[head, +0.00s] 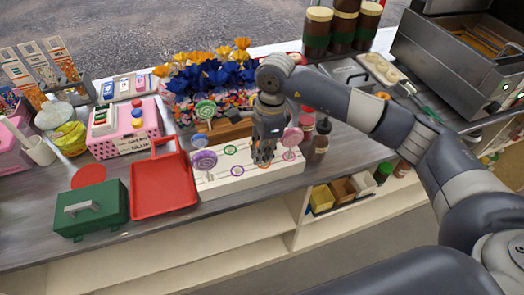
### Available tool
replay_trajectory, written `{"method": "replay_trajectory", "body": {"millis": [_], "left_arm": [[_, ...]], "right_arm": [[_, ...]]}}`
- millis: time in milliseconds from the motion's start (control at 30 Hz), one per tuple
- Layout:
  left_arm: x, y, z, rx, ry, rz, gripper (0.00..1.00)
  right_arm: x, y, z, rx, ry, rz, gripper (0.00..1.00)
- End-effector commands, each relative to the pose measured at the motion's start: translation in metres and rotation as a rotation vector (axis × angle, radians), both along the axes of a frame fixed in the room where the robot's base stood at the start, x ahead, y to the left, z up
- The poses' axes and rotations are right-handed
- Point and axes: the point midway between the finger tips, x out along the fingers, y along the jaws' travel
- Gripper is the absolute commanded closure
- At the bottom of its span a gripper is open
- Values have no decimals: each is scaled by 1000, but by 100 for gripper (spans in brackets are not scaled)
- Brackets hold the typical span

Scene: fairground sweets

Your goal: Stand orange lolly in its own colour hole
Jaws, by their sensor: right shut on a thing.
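A white lolly stand (232,182) lies on the counter with coloured rings around its holes, among them a green ring (230,150). A purple lolly (204,160), a green lolly (205,110) and a pink lolly (292,137) stand upright around it. My right gripper (263,158) points down over the middle of the stand, its jaws shut. The thing between them is almost wholly hidden by the fingers; it seems to be the orange lolly, as no other one shows. I cannot tell whether its stick is in a hole. My left gripper is not in view.
A red tray (163,190) and a green box (98,210) lie left of the stand. Blue and orange flowers (208,76) stand behind it. Bottles (321,140) stand close to its right. The counter's front edge runs just below the stand.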

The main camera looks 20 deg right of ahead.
Motion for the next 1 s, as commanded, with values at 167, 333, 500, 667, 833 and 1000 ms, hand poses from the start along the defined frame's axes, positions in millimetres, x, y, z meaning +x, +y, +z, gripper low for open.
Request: {"method": "replay_trajectory", "body": {"millis": [167,333,500,667,833,1000], "left_arm": [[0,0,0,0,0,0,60],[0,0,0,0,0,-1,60],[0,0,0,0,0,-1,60],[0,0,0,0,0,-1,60],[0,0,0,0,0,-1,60],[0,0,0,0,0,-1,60]], "right_arm": [[0,0,0,0,-1,-1,100],[0,0,0,0,-1,0,65],[0,0,0,0,-1,0,65],[0,0,0,0,-1,0,48],[0,0,0,0,-1,0,42],[0,0,0,0,-1,0,42]]}}
